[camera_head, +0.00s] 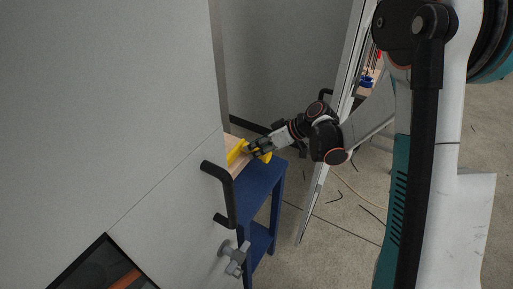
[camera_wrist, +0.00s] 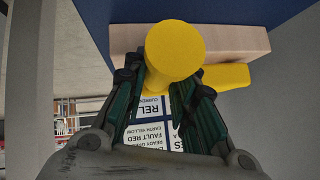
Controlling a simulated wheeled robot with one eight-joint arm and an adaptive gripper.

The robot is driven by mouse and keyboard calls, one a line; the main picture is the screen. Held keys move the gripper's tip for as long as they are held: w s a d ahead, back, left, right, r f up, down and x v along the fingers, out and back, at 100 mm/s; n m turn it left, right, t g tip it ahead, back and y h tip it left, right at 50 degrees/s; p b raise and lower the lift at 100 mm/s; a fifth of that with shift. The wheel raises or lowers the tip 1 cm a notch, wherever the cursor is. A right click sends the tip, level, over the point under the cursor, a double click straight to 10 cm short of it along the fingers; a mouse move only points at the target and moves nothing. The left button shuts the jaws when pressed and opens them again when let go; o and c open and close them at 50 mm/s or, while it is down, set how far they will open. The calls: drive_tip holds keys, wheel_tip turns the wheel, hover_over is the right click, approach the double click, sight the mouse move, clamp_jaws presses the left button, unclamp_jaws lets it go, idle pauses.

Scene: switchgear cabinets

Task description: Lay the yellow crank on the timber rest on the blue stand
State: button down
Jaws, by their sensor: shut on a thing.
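The yellow crank (camera_wrist: 175,50) is held between the fingers of my gripper (camera_wrist: 160,85) in the wrist view. Its round end faces the camera and a yellow arm extends to the right. In the head view the crank (camera_head: 238,153) is partly hidden by my gripper (camera_head: 256,149). The pale timber rest (camera_wrist: 235,40) lies just behind the crank, partly covered by it; it also shows in the head view (camera_head: 236,168). The rest sits on the blue stand (camera_head: 262,182). I cannot tell whether the crank touches the timber.
A grey cabinet door with a black handle (camera_head: 229,190) and a grey knob (camera_head: 235,259) stands close on the left, partly hiding the stand. Another open door (camera_head: 334,135) is to the right. A printed label (camera_wrist: 150,130) shows below the crank.

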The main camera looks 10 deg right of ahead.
drive_tip(key=shift+f+b, duration=0.3)
drive_tip(key=shift+f, duration=0.05)
drive_tip(key=c, duration=1.2)
unclamp_jaws()
